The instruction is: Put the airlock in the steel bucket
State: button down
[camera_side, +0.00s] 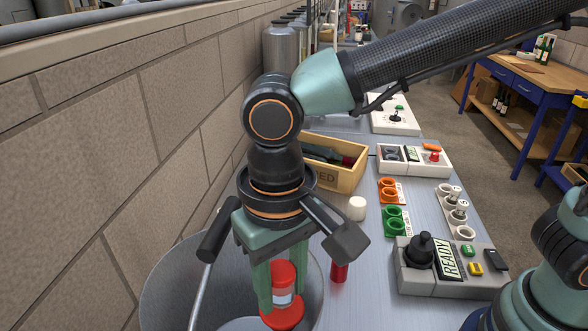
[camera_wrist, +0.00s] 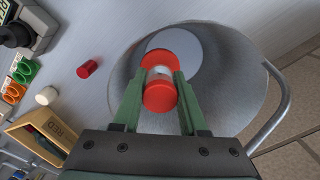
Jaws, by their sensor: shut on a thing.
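The airlock (camera_side: 284,297) has red ends and a clear middle, and it stands roughly upright between my fingers. In the wrist view the airlock (camera_wrist: 160,92) shows against the inside of the bucket. My gripper (camera_side: 282,285) points down and is shut on it; both fingers also show in the wrist view (camera_wrist: 158,100). The grey steel bucket (camera_side: 165,285) is wide and round, and its opening surrounds the airlock in both views; it also fills much of the wrist view (camera_wrist: 225,60). I cannot tell how far the airlock is below the rim.
A wooden crate (camera_side: 340,178) holding bottles lies behind. A READY control box (camera_side: 445,268) and orange and green ring holders (camera_side: 395,219) are to the right. A block wall (camera_side: 110,130) closes the left.

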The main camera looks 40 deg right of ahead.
aim_at(283, 324)
notch_tip(283, 324, down, 9)
jog(key=shift+r, duration=0.2)
jog(key=shift+f, duration=0.25)
dwell(0.3)
jog(key=shift+f, duration=0.3)
jog(key=c, duration=0.7)
grip_release()
jog(key=shift+c, duration=0.2)
jog(key=shift+r, duration=0.1)
